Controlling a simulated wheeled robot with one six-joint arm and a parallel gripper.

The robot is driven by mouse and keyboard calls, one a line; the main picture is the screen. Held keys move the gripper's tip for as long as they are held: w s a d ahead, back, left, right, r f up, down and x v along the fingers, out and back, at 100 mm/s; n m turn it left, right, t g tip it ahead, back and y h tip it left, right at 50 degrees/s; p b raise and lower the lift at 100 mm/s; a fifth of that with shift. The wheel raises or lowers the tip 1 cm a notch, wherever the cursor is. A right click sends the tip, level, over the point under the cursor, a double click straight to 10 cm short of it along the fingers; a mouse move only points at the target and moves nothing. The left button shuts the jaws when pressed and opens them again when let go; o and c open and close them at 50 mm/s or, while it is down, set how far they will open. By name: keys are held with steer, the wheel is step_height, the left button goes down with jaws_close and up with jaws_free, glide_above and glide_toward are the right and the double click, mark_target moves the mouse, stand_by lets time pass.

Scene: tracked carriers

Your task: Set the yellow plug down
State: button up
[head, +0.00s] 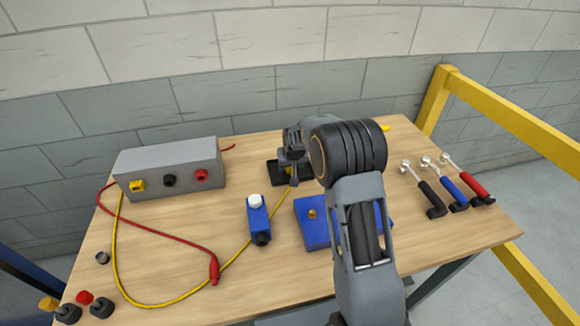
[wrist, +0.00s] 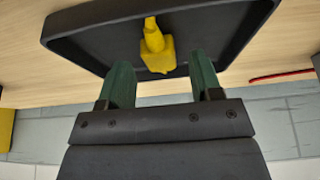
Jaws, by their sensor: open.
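The yellow plug (wrist: 155,50) is in the black tray (wrist: 75,35) in the wrist view. It appears to rest on the tray floor, close to the rim nearest my gripper. My gripper (wrist: 163,76) is open, with one green finger on each side of the plug's near end and a gap to each. In the head view my gripper (head: 291,170) is over the black tray (head: 275,177), and it mostly hides the plug. The yellow cable (head: 238,257) runs from the grey box (head: 150,160) across the table to the tray.
A red lead with a red plug (head: 214,270) lies at the left. A blue device (head: 258,218) and a blue block (head: 312,230) stand in front of the tray. Several handled tools (head: 455,190) lie at the right. A yellow rail (head: 510,120) runs beyond the table.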

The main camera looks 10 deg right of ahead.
steer(key=v, duration=1.1)
steer(key=s+r, duration=0.3)
steer(key=s, duration=2.5)
steer(key=shift+a+r+g+b, duration=0.15)
steer(key=shift+a+g+b, duration=0.1)
steer(key=shift+g+b, duration=0.15)
